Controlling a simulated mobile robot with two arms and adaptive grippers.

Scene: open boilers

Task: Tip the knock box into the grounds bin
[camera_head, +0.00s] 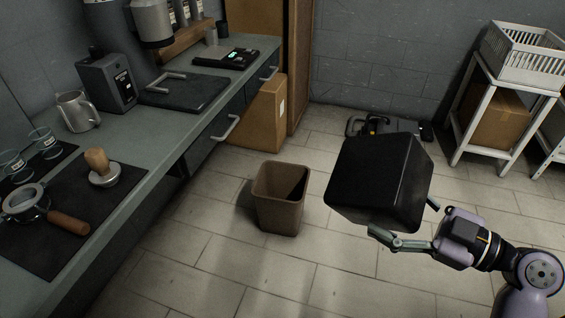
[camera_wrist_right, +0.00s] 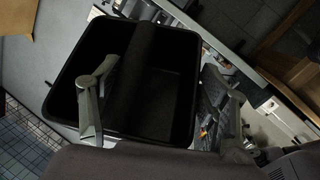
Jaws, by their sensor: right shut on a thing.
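The black knock box (camera_head: 380,175) is held up in the air to the right of the grounds bin, tilted, with its opening hidden in the head view. My right gripper (camera_head: 402,222) is shut on it from the lower right. The right wrist view shows the knock box (camera_wrist_right: 165,100) with its open inside and a dark bar across it, between the fingers of my right gripper (camera_wrist_right: 158,98). I cannot tell whether grounds are inside. The brown grounds bin (camera_head: 277,211) stands upright on the floor and looks empty where its inside shows. My left gripper is not in view.
The counter (camera_head: 150,149) at left carries a tamper (camera_head: 102,170), portafilter (camera_head: 40,205), jug (camera_head: 77,112) and scale (camera_head: 226,58). A cardboard box (camera_head: 262,118) stands behind the bin. A black case (camera_head: 385,125) lies behind the knock box. A white rack (camera_head: 487,120) stands at right. Floor in front is clear.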

